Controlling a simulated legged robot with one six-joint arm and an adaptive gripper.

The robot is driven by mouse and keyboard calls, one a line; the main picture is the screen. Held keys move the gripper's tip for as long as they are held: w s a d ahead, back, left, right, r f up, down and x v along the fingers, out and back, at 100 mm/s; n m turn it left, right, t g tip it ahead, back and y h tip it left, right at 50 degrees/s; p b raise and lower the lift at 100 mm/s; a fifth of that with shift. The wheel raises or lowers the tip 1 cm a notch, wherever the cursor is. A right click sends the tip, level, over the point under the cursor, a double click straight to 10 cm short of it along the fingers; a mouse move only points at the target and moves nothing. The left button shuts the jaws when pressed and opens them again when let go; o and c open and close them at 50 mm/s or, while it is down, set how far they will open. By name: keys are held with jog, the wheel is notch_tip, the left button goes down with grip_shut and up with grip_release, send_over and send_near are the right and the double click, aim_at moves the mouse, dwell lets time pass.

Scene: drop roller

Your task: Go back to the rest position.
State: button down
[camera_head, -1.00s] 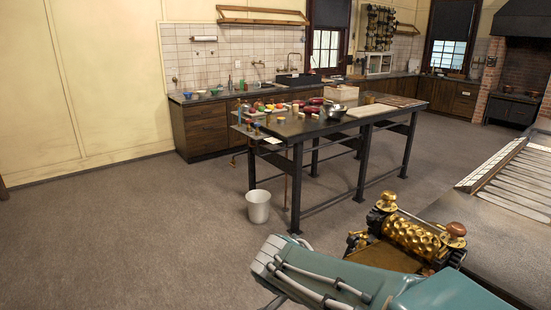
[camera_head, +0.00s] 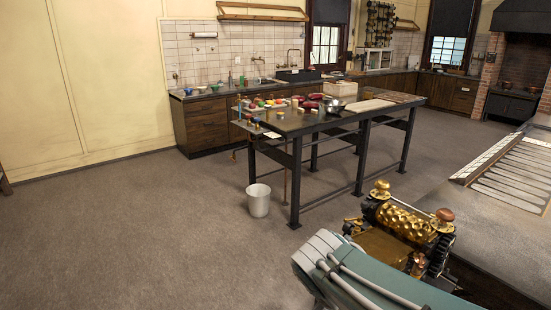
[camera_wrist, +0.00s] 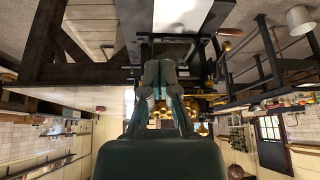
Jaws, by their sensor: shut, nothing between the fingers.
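My gripper (camera_wrist: 165,75) shows in the middle of the wrist view, its two teal fingers close together with nothing held between them. The wrist view is upside down. A brass roller machine (camera_head: 398,228) with a ridged golden drum and round knobs stands at the lower right of the head view, on a grey counter. Its golden parts also show behind my fingers in the wrist view. My teal arm (camera_head: 365,275) crosses the lower right of the head view, in front of the machine. My fingertips are not visible in the head view.
A long dark table (camera_head: 290,122) with bowls, bottles and food stands mid-room. A white bucket (camera_head: 258,202) is on the floor by its near leg. The grey counter (camera_head: 490,225) runs along the right. The floor at left is clear.

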jog(key=s+d+r+n+t+y, duration=0.1)
jog(key=s+d+r+n+y, duration=0.1)
jog(key=s+n, duration=0.7)
jog(key=shift+s+d+r+t+y, duration=0.15)
jog(key=shift+s+d+t+y, duration=0.35)
jog(key=shift+y, duration=0.4)
